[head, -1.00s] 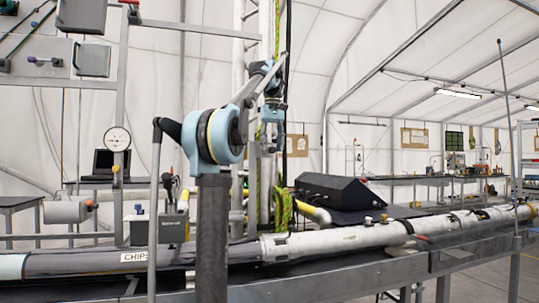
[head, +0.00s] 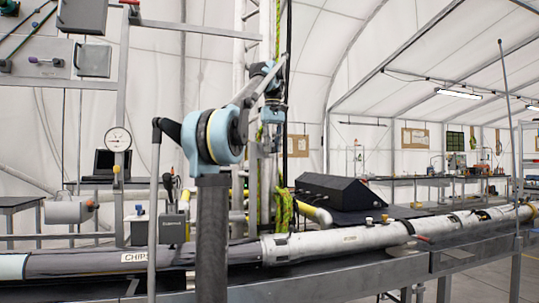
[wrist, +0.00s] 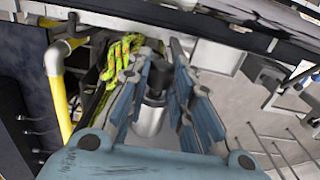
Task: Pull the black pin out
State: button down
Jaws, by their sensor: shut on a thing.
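The black pin (wrist: 160,76) shows in the wrist view as a dark, round-topped piece above a silver cylinder (wrist: 150,118). My gripper (wrist: 163,58) has its two blue-and-grey fingers on either side of the pin and is shut on it. Whether the pin is still seated in anything is hard to tell. In the head view my gripper (head: 272,138) points down near the vertical post, above the long white tube. The pin is too small or hidden to make out there.
A yellow-green rope (head: 284,208) hangs close beside my gripper, and it also shows in the wrist view (wrist: 120,58). A yellow pipe (wrist: 58,90) stands left of it. A black sloped box (head: 345,190) sits right of the post. The long white tube (head: 340,240) lies along the bench.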

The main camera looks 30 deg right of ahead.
jog(key=shift+s, duration=0.15)
jog(key=shift+s+a, duration=0.25)
jog(key=shift+s, duration=0.7)
jog(key=shift+s+a, duration=0.2)
jog(key=shift+s, duration=0.75)
jog(key=shift+s+a, duration=0.25)
jog(key=shift+s, duration=0.7)
jog(key=shift+s, duration=0.1)
